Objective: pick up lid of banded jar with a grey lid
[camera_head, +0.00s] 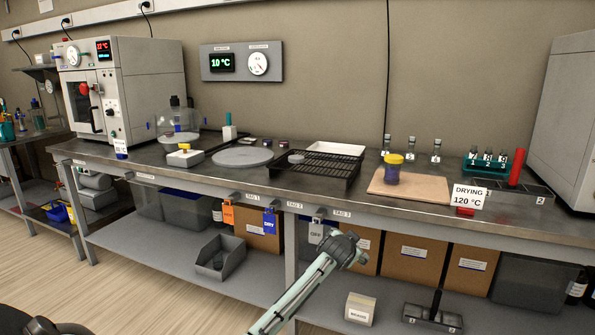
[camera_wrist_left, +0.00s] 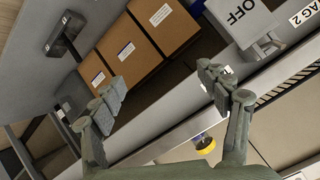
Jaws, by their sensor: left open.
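I cannot make out a banded jar with a grey lid for certain. A small grey disc (camera_head: 296,158) lies on the black wire rack (camera_head: 318,172); I cannot tell if it is a lid. A blue-purple jar with a yellow lid (camera_head: 393,169) stands upright on the tan board; its yellow lid also shows in the left wrist view (camera_wrist_left: 205,144). My left gripper (camera_head: 352,248) is in front of the bench, below its top and near the grey OFF tag. In the left wrist view its fingers (camera_wrist_left: 165,100) are apart with nothing between them. My right gripper is out of view.
The bench front edge (camera_head: 400,217) carries orange, blue and grey hanging tags. A lower shelf holds brown boxes (camera_head: 410,258). On top are a round grey plate (camera_head: 242,157), a glass dome, an oven (camera_head: 125,90), small vials and a DRYING 120 °C sign (camera_head: 468,196).

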